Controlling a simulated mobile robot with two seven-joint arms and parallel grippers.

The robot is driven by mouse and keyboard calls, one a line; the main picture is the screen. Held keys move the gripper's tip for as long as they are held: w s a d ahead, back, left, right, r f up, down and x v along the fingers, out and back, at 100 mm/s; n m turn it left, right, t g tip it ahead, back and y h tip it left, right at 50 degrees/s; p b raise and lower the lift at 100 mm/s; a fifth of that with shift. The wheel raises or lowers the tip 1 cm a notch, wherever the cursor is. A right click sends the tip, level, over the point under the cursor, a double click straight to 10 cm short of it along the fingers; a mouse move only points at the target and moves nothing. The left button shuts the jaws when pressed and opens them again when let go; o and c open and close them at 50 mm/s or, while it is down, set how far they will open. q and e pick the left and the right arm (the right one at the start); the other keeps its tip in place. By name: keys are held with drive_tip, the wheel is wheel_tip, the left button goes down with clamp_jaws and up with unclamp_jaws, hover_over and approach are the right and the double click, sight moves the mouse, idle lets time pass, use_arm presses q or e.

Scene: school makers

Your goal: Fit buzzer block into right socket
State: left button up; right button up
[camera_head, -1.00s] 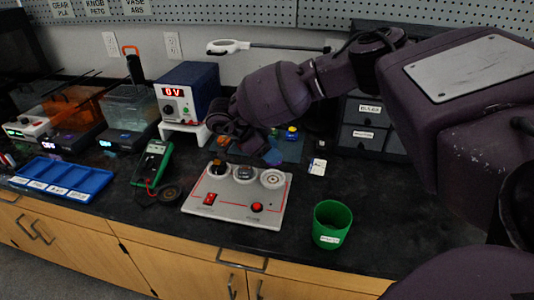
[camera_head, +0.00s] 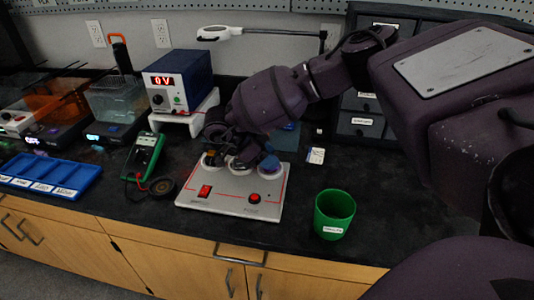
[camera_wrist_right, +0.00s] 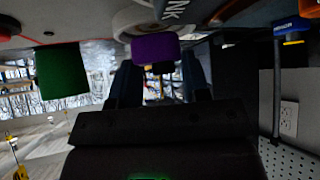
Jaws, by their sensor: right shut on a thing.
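My right gripper (camera_head: 267,160) is low over the right socket (camera_head: 271,174) of the pale grey board (camera_head: 225,203). In the right wrist view my gripper (camera_wrist_right: 158,75) is shut on a purple block (camera_wrist_right: 155,48), which I take as the buzzer block. The block is close to a white ring (camera_wrist_right: 135,20) of the board; I cannot tell whether it is seated in it. The wrist and fingers partly hide the left and middle sockets in the head view. My left gripper is not in view.
A green cup (camera_head: 334,214) stands right of the board. A green multimeter (camera_head: 146,157) and a blue tray (camera_head: 55,178) lie to the left. A blue power supply (camera_head: 179,78) on a white stand is behind. The black counter right of the cup is clear.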

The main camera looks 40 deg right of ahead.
idle(0.4)
drive_tip(key=shift+r, duration=0.1)
idle(0.3)
idle(0.4)
drive_tip(key=shift+p, duration=0.4)
drive_tip(key=shift+f, duration=0.65)
idle(0.7)
drive_tip(key=o, duration=0.6)
drive_tip(key=shift+w+a, duration=0.1)
